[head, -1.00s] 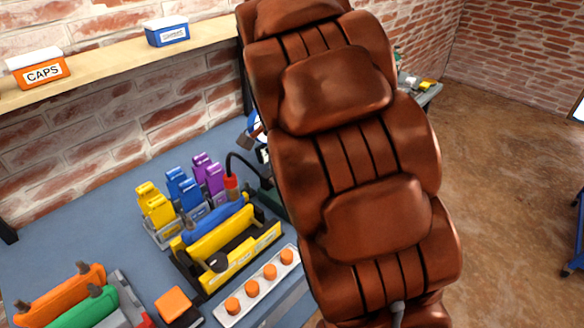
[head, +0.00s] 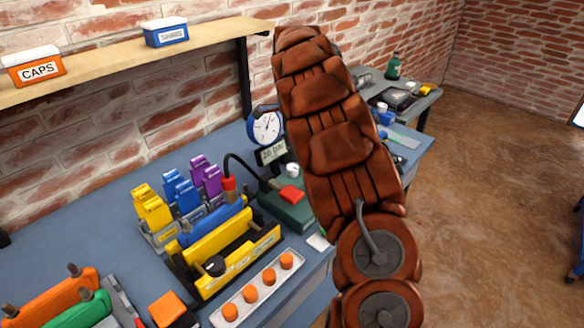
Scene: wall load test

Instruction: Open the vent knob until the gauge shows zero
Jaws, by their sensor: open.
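The round gauge (head: 266,127) with a white face and blue rim stands on the blue bench, left of my brown arm. A small display (head: 271,153) below it shows a number and "bar"; the digits look like 28 or 26. A green box (head: 288,209) with a red top piece (head: 291,194) sits in front of it, joined to a black hose. A small white round part (head: 292,170) shows behind the box; I cannot tell whether it is the vent knob. My gripper is not visible; my arm rises across the middle of the picture.
A white strip (head: 251,297) with several orange caps lies in front. Yellow, blue and purple clips stand behind. A shelf above bears the CAPS box (head: 36,69) and a blue box (head: 166,32).

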